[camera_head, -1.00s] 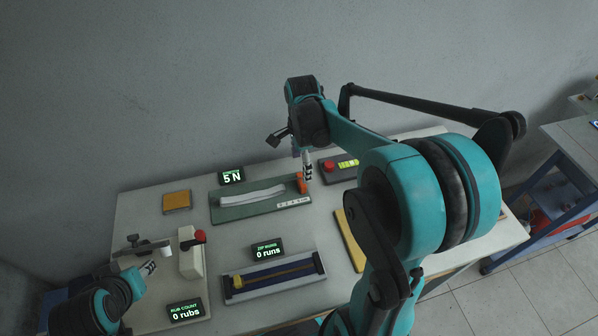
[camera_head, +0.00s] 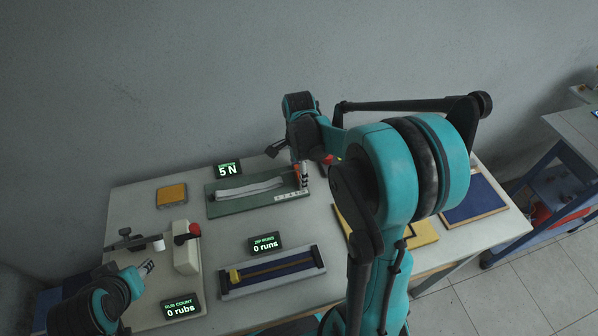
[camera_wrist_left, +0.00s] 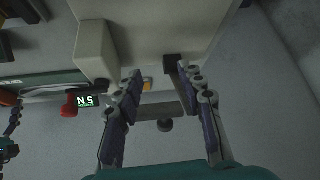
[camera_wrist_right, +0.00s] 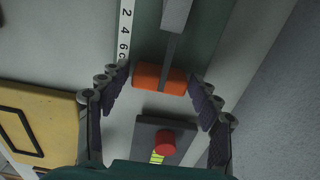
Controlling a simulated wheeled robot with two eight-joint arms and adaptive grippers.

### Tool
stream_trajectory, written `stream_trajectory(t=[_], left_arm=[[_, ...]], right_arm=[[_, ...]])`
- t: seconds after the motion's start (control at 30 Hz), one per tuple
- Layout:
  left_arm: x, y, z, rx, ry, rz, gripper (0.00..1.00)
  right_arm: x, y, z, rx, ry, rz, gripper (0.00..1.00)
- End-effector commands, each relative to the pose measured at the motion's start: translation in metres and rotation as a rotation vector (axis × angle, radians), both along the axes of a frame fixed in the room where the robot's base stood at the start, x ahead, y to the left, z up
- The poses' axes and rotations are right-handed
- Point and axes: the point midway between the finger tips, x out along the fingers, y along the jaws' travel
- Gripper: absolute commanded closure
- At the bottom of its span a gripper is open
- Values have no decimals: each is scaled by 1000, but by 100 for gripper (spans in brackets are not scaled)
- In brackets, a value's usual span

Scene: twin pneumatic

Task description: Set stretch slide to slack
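The stretch slide is a green base (camera_head: 225,208) with a pale band (camera_head: 250,189) along it and a number scale at its right end. Its orange slider block (camera_wrist_right: 160,79) is at the right end, mostly hidden by my right gripper (camera_head: 303,176) in the head view. In the right wrist view, my right gripper (camera_wrist_right: 160,80) is open, with one finger on each side of the orange block and gaps visible. A display above the slide (camera_head: 228,169) reads 5 N. My left gripper (camera_head: 147,267) is open and empty at the table's left; it also shows in the left wrist view (camera_wrist_left: 158,80).
A red button box (camera_wrist_right: 166,143) stands just beyond the slide's right end. A zip track (camera_head: 272,272) lies in front, with its display (camera_head: 265,243). A white block with a red knob (camera_head: 186,252) stands near my left gripper. A yellow board (camera_head: 420,234) lies right.

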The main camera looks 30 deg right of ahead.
Motion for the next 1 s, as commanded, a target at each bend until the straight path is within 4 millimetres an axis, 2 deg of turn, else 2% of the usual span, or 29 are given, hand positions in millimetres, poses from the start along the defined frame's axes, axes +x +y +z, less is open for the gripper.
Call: stream_trajectory(t=[0.03, 0.2, 0.33, 0.5, 0.73, 0.77, 0.8, 0.83, 1.0], left_arm=[[0, 0, 0, 0, 0, 0, 61], [0, 0, 0, 0, 0, 0, 61], [0, 0, 1, 0, 0, 0, 61], [0, 0, 3, 0, 0, 0, 61], [0, 0, 2, 0, 0, 0, 61], [0, 0, 2, 0, 0, 0, 61], [0, 0, 2, 0, 0, 0, 61], [0, 0, 2, 0, 0, 0, 61], [0, 0, 2, 0, 0, 0, 61]], right_arm=[[0, 0, 0, 0, 0, 0, 57], [0, 0, 0, 0, 0, 0, 100], [2, 5, 0, 0, 0, 1, 100], [6, 25, 0, 0, 0, 3, 100], [6, 25, 0, 0, 0, 1, 100], [6, 25, 0, 0, 0, 1, 44], [6, 25, 0, 0, 0, 1, 33], [6, 25, 0, 0, 0, 1, 28], [6, 25, 0, 0, 0, 0, 28]])
